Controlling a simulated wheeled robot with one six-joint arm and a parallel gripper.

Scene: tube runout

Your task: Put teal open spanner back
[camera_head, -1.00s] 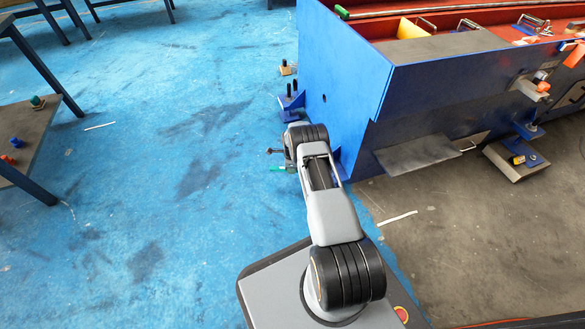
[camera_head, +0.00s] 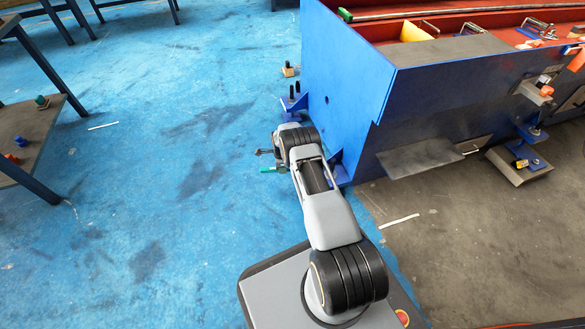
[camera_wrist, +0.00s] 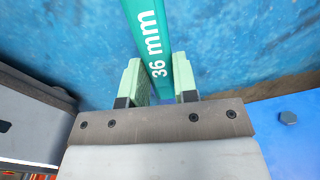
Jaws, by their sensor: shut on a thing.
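The teal spanner (camera_wrist: 152,42) shows in the wrist view as a straight teal handle marked "36 mm". It runs up out of the top edge, so its far end is hidden. My gripper (camera_wrist: 160,85) is shut on it, with a pale green finger pad on each side of the handle. In the head view, my gripper is mostly hidden behind my arm, left of the blue machine's end. A small teal piece of the spanner (camera_head: 268,170) shows there, above the blue floor. I cannot make out a holder for the spanner.
The big blue machine (camera_head: 345,75) with a red trough stands right of my arm. Blue brackets (camera_head: 294,104) with dark pegs jut from its end near my gripper. A dark table (camera_head: 30,125) stands at the left.

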